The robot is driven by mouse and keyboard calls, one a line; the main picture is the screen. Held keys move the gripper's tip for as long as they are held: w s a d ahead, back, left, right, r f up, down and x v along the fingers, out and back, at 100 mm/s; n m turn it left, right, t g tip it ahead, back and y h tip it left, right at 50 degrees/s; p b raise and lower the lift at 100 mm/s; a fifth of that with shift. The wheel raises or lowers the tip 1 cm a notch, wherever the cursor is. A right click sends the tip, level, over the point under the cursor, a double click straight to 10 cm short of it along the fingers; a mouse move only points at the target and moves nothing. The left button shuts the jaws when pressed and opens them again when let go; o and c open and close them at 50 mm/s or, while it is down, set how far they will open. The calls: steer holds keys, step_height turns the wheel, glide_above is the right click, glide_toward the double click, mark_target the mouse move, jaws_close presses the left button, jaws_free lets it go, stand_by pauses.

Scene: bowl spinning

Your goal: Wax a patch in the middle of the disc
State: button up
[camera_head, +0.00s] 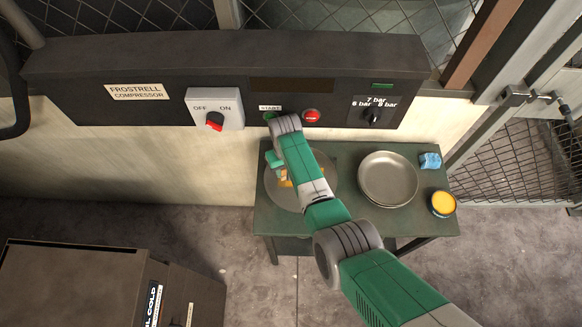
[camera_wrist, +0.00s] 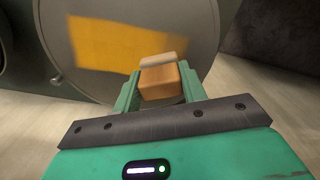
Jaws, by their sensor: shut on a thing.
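The disc (camera_head: 279,198) is a round grey plate at the left end of the green table, partly hidden by my arm. In the wrist view its grey face (camera_wrist: 196,28) carries a broad yellow-orange patch (camera_wrist: 112,42). My gripper (camera_wrist: 160,88) is shut on an orange-brown block with a pale, rounded strip along its far edge (camera_wrist: 158,80). The block is in front of the disc's face, near the lower edge of the patch. I cannot tell whether it touches the disc. In the head view my gripper (camera_head: 282,168) is over the disc.
A stack of metal bowls (camera_head: 388,178), a blue cloth (camera_head: 430,161) and an open tin of yellow wax (camera_head: 442,203) stand on the table's right. Behind is a panel with an OFF/ON switch (camera_head: 215,120), a red button (camera_head: 311,116) and a pressure dial (camera_head: 373,116). A box (camera_head: 75,285) stands front left.

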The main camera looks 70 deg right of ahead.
steer(key=shift+w+a+b, duration=0.3)
steer(key=shift+w, duration=0.45)
steer(key=shift+w+a+b, duration=0.25)
steer(key=shift+w+b, duration=0.05)
steer(key=shift+w, duration=0.4)
steer(key=shift+r, duration=0.15)
step_height(320, 180, up, 6)
steer(key=p, duration=0.5)
steer(key=shift+p, duration=0.35)
